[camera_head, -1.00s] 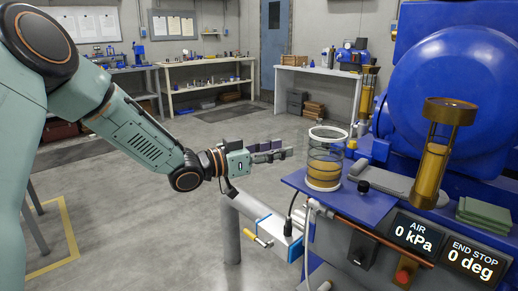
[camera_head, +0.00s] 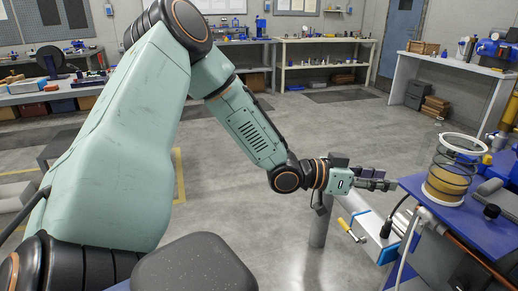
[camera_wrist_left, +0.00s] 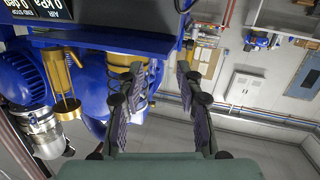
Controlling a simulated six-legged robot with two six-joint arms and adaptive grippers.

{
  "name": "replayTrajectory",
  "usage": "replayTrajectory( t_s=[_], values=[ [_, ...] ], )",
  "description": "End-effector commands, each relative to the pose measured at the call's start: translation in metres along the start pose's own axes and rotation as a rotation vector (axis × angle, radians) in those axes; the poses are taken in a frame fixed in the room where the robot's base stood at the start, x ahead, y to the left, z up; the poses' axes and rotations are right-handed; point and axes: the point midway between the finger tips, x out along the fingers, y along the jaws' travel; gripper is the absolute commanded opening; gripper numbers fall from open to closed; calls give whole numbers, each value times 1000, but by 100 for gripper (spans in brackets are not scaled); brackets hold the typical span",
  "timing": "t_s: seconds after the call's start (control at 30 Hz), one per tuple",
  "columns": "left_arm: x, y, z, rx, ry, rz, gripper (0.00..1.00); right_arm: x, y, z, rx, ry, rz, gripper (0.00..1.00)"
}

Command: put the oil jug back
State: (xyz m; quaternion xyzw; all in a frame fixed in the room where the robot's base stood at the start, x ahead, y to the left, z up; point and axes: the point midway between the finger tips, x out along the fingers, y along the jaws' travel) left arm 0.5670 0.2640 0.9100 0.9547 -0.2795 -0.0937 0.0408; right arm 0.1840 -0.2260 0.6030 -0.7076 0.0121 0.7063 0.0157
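A clear cylinder (camera_head: 447,188) with a white rim and amber contents stands upright on the blue bench top (camera_head: 413,184) at the right of the head view. It may be the oil jug, but I cannot tell for sure. My left gripper (camera_head: 380,180) is left of it, apart from it and pointing toward it. In the left wrist view, my left gripper's two fingers (camera_wrist_left: 158,85) are spread with nothing between them. An amber vessel (camera_wrist_left: 128,63) shows there, partly behind one finger. My right gripper is in neither view.
A silver box-shaped arm with a yellow handle (camera_head: 350,237) stands on a grey post (camera_head: 318,228) just below my left gripper. A dark cable and pale hose hang at the blue bench's edge. Shelves and a white table (camera_head: 445,68) stand farther back. The middle floor is open.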

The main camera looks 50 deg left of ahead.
Motion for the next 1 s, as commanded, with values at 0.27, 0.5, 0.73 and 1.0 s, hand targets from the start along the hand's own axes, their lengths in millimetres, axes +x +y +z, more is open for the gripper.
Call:
replayTrajectory(
  t_s=[0.27,0.5,0.73,1.0],
  values=[
    [-36,85,217,-304,-573,-171,36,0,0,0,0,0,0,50],
    [-160,158,345,-410,-1066,-378,36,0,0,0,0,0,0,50],
    [-242,190,378,-408,-1305,-501,36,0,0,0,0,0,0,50],
    [-250,192,380,-407,-1326,-517,36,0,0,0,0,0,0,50]
  ],
)
